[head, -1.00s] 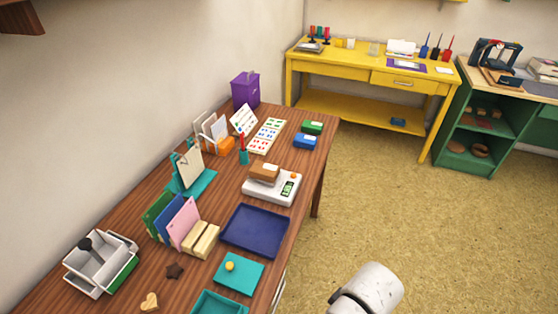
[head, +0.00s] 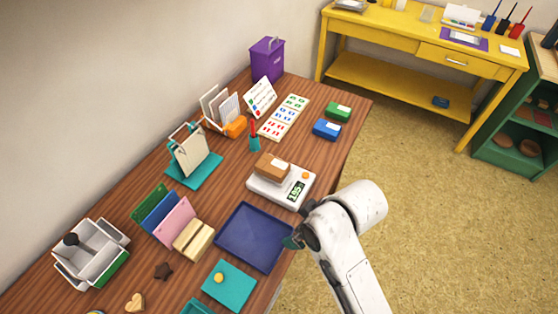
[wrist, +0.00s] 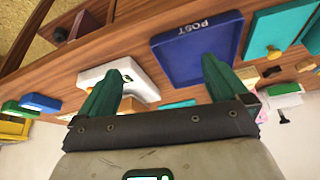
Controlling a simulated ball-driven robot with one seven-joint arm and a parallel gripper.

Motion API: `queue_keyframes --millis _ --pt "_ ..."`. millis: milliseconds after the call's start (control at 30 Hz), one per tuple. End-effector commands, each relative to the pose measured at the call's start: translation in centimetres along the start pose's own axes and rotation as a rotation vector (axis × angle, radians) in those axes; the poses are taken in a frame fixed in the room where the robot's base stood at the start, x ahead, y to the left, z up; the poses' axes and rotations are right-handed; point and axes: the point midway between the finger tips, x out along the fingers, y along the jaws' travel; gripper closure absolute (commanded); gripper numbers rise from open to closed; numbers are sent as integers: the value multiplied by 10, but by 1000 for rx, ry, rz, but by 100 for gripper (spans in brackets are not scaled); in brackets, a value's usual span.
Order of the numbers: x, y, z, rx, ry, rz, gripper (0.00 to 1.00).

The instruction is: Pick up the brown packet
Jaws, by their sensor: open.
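The brown packet (head: 272,167) lies flat on a white scale (head: 259,187) on the wooden table in the head view. The scale's small display is lit. My gripper (head: 293,241) is at the right edge of the dark blue tray, nearer to me than the scale and clear of the packet. In the wrist view my gripper (wrist: 164,68) has its two green fingers spread with nothing between them. The scale (wrist: 98,75) shows there behind the left finger, with part of the brown packet (wrist: 140,92) beside that finger.
The blue tray (head: 225,240), marked POST, lies in front of the scale. Blue (head: 327,129) and green (head: 338,112) inkpads sit behind it. A teal pen cup (head: 254,143) and a teal stand (head: 205,172) are to its left. Floor is free at the right.

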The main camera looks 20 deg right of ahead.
Motion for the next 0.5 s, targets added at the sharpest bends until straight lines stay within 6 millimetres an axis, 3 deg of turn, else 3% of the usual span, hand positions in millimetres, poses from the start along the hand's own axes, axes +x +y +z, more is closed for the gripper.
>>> queue_keyframes --millis 167,300,500 --pt "5 -8 -61 -236 38 -56 0" --pt "11 -13 -116 -543 41 -112 0" --pt "13 -4 -172 -1041 -33 -184 0"
